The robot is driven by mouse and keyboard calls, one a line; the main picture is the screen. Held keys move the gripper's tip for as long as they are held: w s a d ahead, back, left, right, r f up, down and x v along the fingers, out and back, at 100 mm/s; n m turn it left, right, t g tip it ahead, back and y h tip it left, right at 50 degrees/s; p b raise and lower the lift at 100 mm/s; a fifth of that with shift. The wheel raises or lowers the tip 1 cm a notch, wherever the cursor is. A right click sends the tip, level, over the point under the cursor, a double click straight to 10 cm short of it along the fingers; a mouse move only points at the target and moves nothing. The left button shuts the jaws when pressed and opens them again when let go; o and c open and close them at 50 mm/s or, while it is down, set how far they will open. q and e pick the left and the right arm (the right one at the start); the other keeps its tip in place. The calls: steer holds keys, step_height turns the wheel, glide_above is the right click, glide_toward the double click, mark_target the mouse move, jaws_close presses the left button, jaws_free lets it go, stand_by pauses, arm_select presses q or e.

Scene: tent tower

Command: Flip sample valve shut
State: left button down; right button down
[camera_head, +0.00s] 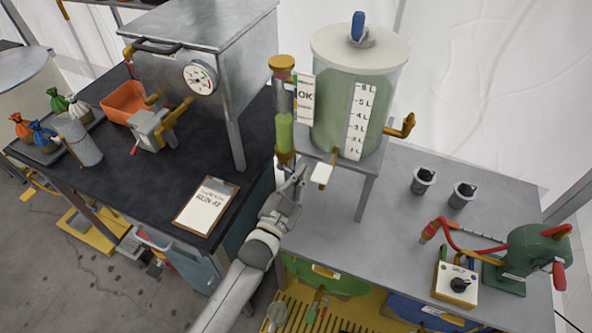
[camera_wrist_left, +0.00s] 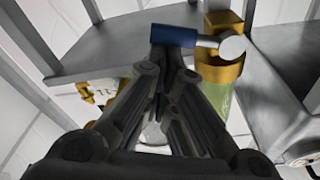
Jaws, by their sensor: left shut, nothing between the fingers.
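The sample valve shows in the wrist view as a brass body (camera_wrist_left: 222,72) at the end of the green sight tube (camera_wrist_left: 220,100). Its blue handle (camera_wrist_left: 173,37) sticks out sideways from a round silver pivot (camera_wrist_left: 232,46). My left gripper (camera_wrist_left: 163,72) is shut and empty, its fingertips right at the blue handle; I cannot tell whether they touch. In the head view my left gripper (camera_head: 297,178) is just below the brass foot (camera_head: 285,156) of the sight tube (camera_head: 284,110), and the handle is mostly hidden. My right gripper is not in view.
The clear tank (camera_head: 340,110) stands on a metal stand on the grey table (camera_head: 400,230). Two dark-topped cups (camera_head: 423,180) and a green pump (camera_head: 530,255) are on the right. A black bench with a clipboard (camera_head: 207,205) is on the left.

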arm_select(q)
step_height(320, 180, down, 6)
steer(key=w+a+m+g+b, duration=0.1)
steer(key=m+b, duration=0.3)
steer(key=m, duration=1)
steer(key=shift+a+f+m+g+h, duration=0.25)
steer(key=shift+a+g, duration=0.25)
steer(key=shift+a, duration=0.3)
steer(key=shift+w+d, duration=0.1)
